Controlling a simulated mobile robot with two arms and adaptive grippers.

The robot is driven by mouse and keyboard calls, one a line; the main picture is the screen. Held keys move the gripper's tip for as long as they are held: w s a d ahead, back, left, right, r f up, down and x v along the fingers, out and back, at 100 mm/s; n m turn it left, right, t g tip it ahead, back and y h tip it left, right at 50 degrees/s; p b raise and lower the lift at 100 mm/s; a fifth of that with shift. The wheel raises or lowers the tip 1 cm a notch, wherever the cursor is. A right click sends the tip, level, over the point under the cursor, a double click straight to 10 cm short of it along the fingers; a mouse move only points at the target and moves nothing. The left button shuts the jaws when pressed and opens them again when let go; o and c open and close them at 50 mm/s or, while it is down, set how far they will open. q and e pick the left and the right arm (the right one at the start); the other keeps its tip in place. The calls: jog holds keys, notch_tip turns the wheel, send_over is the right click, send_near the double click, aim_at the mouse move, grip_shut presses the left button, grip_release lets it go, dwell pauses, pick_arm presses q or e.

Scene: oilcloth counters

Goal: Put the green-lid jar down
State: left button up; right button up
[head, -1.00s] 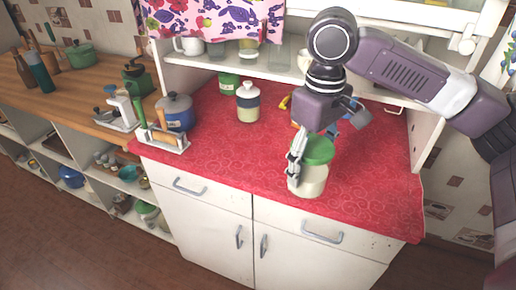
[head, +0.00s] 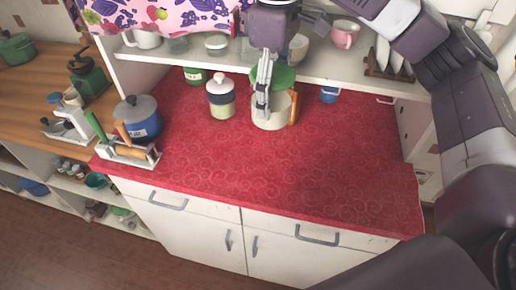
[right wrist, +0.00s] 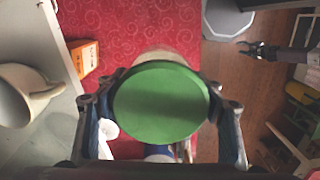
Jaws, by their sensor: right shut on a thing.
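The green-lid jar has a green lid (head: 285,75) and a cream body (head: 270,118). It is upright over the back middle of the red counter (head: 260,175). My right gripper (head: 263,100) is shut on it from above, one finger along its near side. The right wrist view shows the round lid (right wrist: 161,102) between the two fingers. I cannot tell if the jar's base touches the cloth. A dark gripper (right wrist: 252,48), seemingly my left one, shows small at the right of the wrist view, away from the jar. The head view does not show it.
A white-lidded jar (head: 221,98) stands left of the held jar. An orange box (head: 294,107) is close on its right, a blue mug (head: 329,94) farther right. The shelf (head: 345,78) overhangs the back. The counter's front and right are clear.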

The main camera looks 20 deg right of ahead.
aim_at(274, 120)
jog(key=f, duration=0.4)
jog(key=s+f, duration=0.1)
jog(key=f, duration=0.1)
jog(key=shift+d+f, duration=0.1)
jog(key=shift+f, duration=0.15)
jog(key=f, duration=0.3)
jog(key=f+p, duration=0.1)
jog(key=f, duration=0.5)
jog(key=shift+w+f, duration=0.25)
jog(key=shift+f, duration=0.55)
pick_arm(q)
jog(key=s, duration=0.1)
jog(key=s+r, duration=0.1)
jog(key=s, duration=0.1)
jog(key=shift+s+a, duration=0.1)
jog(key=shift+a, duration=0.1)
pick_arm(e)
jog(key=shift+f, duration=0.1)
jog(key=o, duration=1.2)
jog(key=shift+f, duration=0.1)
jog(key=o, duration=0.4)
